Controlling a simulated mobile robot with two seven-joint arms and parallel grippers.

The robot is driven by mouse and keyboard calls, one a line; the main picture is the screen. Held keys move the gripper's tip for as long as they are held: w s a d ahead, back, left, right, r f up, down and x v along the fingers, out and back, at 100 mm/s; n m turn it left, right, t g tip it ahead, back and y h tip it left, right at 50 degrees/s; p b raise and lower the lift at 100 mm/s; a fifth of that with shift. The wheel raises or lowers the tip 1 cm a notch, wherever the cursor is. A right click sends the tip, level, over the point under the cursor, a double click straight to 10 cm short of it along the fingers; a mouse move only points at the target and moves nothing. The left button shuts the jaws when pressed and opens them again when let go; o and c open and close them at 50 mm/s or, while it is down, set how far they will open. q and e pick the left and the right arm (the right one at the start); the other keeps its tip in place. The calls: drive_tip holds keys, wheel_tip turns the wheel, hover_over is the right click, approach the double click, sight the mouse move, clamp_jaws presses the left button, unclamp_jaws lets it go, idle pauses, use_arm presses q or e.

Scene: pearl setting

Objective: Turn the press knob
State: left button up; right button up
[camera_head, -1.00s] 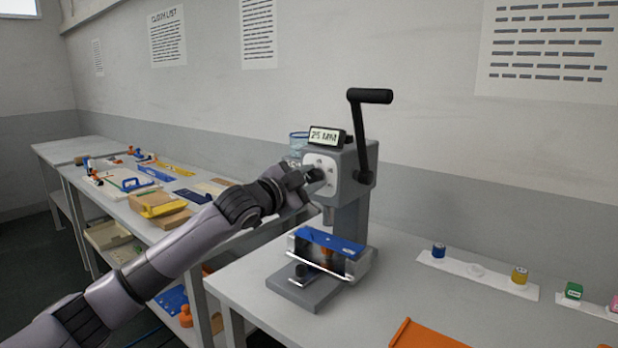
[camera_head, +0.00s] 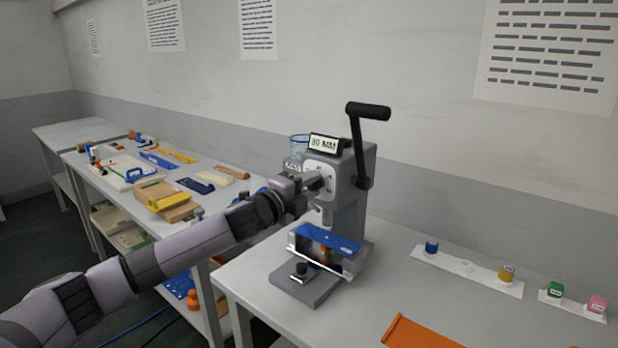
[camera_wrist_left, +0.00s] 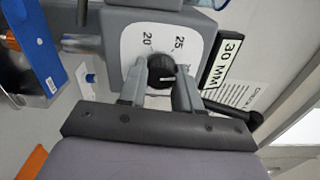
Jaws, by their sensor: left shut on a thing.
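The grey press (camera_head: 350,200) stands on the near table with its black lever (camera_head: 362,145) raised at the right. Its display (camera_head: 325,143) reads 30 MM. The black press knob (camera_wrist_left: 162,72) sits on a white dial plate (camera_wrist_left: 195,42) marked 20 and 25 in the left wrist view. My left gripper (camera_wrist_left: 162,78) is shut on the knob, one finger on each side. In the head view my left gripper (camera_head: 312,183) reaches the press front from the left and partly hides the dial. A blue-topped piece (camera_head: 330,238) sits at the press base, below the gripper. My right gripper is not in view.
A white strip (camera_head: 465,268) with a blue and a yellow spool is on the table at right, beside green and pink blocks. An orange tray (camera_head: 425,335) lies at the front edge. A cluttered bench (camera_head: 150,180) stands at left.

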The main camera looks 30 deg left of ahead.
sight(310, 186)
use_arm(q)
drive_tip(key=shift+m+p, duration=0.5)
drive_tip(key=shift+m, duration=0.5)
drive_tip(key=o, duration=1.1)
drive_tip(key=shift+c, duration=0.2)
drive_tip(key=s, duration=0.1)
drive_tip(key=s+b, duration=0.1)
drive_tip(key=s, duration=0.3)
drive_tip(key=shift+s+a+f+b, duration=0.1)
drive_tip(key=shift+a+f+b, duration=0.05)
drive_tip(key=shift+a+b, duration=0.15)
drive_tip(key=shift+s+r+b, duration=0.2)
drive_tip(key=shift+s+b, duration=0.1)
drive_tip(key=shift+s, duration=0.65)
